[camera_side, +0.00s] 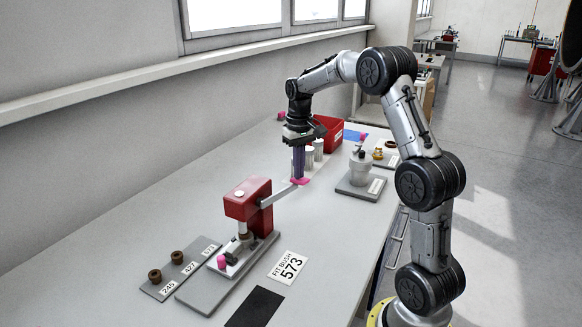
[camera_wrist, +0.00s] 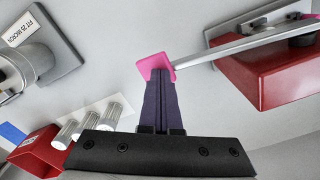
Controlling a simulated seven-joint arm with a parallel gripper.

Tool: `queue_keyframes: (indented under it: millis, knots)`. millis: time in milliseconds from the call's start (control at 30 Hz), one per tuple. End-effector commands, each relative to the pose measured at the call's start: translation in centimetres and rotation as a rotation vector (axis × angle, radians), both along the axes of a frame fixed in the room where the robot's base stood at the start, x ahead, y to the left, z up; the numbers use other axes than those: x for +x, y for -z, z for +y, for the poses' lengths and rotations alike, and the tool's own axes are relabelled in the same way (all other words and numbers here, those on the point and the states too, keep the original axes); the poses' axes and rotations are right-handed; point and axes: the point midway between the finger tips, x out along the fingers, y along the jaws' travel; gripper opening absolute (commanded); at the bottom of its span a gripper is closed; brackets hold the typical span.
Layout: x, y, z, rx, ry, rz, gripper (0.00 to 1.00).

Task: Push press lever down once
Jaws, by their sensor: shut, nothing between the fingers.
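The red press (camera_side: 247,200) stands on a grey base plate on the bench. Its grey press lever (camera_side: 280,193) sticks out to the right and ends in a pink pad (camera_side: 303,181). In the wrist view, the lever (camera_wrist: 230,48) runs from the red press body (camera_wrist: 268,78) to the pink pad (camera_wrist: 152,64). My gripper (camera_side: 298,176) is shut and empty, fingers pointing down at the pad. In the wrist view, its fingertips (camera_wrist: 158,72) overlap the pad; I cannot tell whether they touch it.
A bush plate (camera_side: 180,268) and a "FIT BUSH 573" card (camera_side: 288,266) flank the press. A dark mat (camera_side: 255,307) lies in front. Behind my gripper are several pale cylinders (camera_side: 318,149), a red bin (camera_side: 328,133) and a grey housing (camera_side: 360,168).

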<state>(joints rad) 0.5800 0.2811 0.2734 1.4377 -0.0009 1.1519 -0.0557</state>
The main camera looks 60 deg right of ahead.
Motion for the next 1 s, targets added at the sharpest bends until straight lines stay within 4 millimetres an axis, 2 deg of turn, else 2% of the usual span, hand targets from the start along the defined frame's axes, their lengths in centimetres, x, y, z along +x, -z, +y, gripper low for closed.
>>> queue_keyframes:
  millis: [1000]
  knots:
    - [0.0,-7.7,0.0,-0.002,0.000,-0.003,0.00]
